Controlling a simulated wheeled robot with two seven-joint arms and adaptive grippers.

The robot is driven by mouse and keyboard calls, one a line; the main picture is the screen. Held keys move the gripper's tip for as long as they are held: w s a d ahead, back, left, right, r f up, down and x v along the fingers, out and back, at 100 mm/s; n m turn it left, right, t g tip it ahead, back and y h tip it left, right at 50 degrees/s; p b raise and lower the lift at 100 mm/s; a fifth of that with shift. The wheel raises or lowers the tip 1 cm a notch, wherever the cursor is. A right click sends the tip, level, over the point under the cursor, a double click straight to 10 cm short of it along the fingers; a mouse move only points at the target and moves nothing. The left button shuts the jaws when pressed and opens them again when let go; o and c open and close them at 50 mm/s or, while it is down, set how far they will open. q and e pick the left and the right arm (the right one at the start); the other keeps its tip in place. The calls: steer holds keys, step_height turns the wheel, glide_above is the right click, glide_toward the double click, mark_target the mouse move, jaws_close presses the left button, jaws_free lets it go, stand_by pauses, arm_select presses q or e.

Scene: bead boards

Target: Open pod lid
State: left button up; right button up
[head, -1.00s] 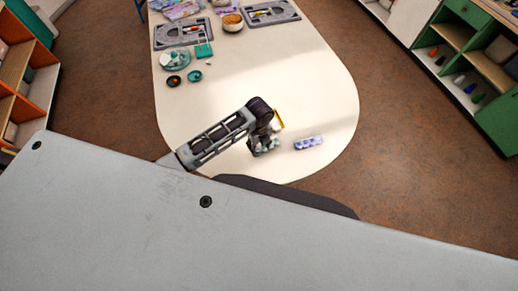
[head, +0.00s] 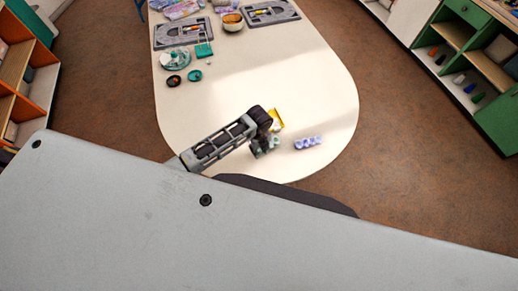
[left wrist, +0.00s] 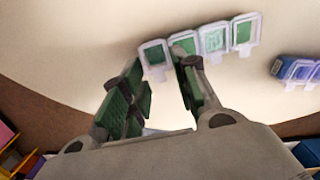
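A pod strip with several green compartments and clear flap lids (left wrist: 214,38) lies on the table in the left wrist view. In the head view it shows as a small pale green patch (head: 275,142) beside my gripper. My left gripper (left wrist: 162,63) is open, its two dark green fingers spread. The strip's end compartment shows between the fingertips, and the right fingertip overlaps the neighbouring compartment. I cannot tell whether the fingers touch it. A purple pod strip (head: 307,143) lies just to the right and also shows in the left wrist view (left wrist: 298,70). My right gripper is in neither view.
A yellow item (head: 275,118) with white beside it sits just behind the gripper. Grey trays (head: 181,33), a bowl (head: 232,21) and small teal and dark dishes (head: 195,75) stand at the far end of the white table (head: 300,90). The middle is clear.

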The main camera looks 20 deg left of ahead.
arm_select(q)
steer(key=c, duration=0.5)
